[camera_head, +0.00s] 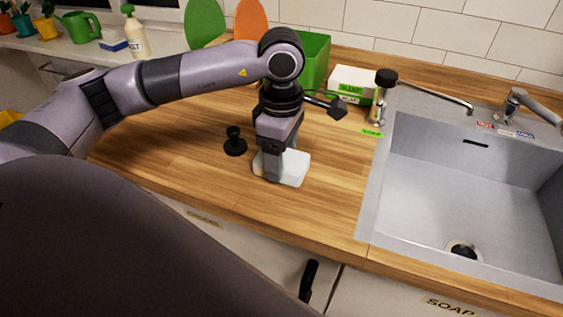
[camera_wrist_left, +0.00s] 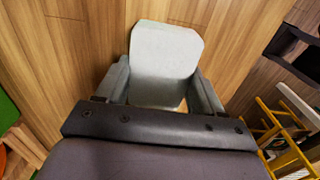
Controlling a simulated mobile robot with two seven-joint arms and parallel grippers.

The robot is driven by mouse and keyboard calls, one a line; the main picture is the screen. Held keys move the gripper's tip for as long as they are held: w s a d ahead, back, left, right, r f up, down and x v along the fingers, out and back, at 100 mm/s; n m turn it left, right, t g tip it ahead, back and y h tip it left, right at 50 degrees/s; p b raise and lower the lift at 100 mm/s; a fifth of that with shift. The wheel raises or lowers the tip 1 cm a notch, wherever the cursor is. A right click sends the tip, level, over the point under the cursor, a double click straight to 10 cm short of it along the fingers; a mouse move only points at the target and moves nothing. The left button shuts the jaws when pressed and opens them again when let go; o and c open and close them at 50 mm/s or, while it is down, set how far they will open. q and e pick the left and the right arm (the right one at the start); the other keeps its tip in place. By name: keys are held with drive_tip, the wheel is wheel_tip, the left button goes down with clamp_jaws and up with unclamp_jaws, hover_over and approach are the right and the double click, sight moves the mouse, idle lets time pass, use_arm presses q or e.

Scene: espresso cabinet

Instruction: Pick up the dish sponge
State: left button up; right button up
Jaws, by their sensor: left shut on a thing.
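A pale, rounded white block, which I take as the dish sponge (camera_head: 294,170), is at the wooden counter to the left of the sink. My left gripper (camera_head: 280,163) points down over it, with a finger on either side. In the left wrist view the pale sponge (camera_wrist_left: 165,50) sits between both fingers of my left gripper (camera_wrist_left: 162,82), which is shut on it. Its far end sticks out past the fingertips. I cannot tell whether it touches the counter. My right gripper is not in view.
A black tamper-like object (camera_head: 235,143) stands just left of the gripper. A green bin (camera_head: 316,62) and a white-green box (camera_head: 352,85) stand behind. A steel sink (camera_head: 455,200) is at the right. The counter in front of the sponge is clear.

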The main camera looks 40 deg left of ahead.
use_arm(q)
drive_tip(key=shift+r, duration=0.1)
wheel_tip(320, 180, up, 20)
drive_tip(key=p, duration=0.2)
idle(0.4)
drive_tip(key=shift+o, duration=0.7)
drive_tip(key=shift+c, duration=0.5)
